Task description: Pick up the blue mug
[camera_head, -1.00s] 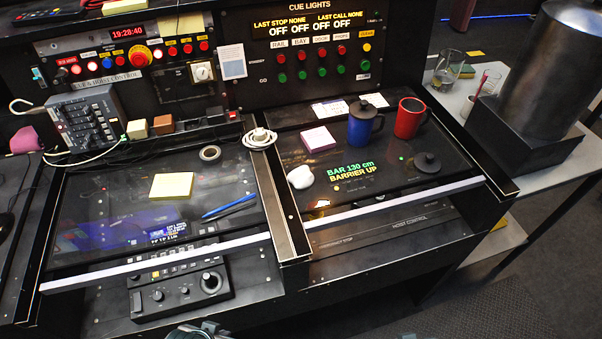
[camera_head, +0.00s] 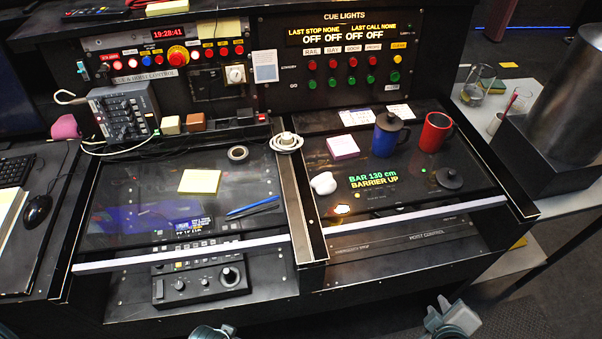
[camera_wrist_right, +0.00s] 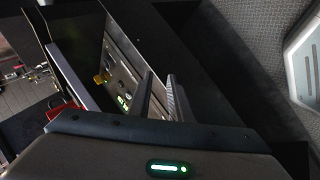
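The blue mug (camera_head: 385,143) stands upright on the right dark console panel (camera_head: 420,205) in the head view, with a dark lid on top and its handle to the right. A red mug (camera_head: 433,133) stands close to its right. My right gripper (camera_head: 440,309) is at the bottom of the head view, in front of and below the console edge, well away from the mugs. In the right wrist view its two fingers (camera_wrist_right: 160,80) stand apart with nothing between them. Only the top of my left gripper (camera_head: 212,331) shows at the bottom edge; its fingers cannot be made out.
A pink note pad (camera_head: 343,147) and a white rounded object (camera_head: 323,184) lie left of the blue mug. A dark round lid (camera_head: 449,178) lies in front of the red mug. A pale rail (camera_head: 432,209) edges the panel. A large metal cylinder (camera_head: 562,105) stands at right.

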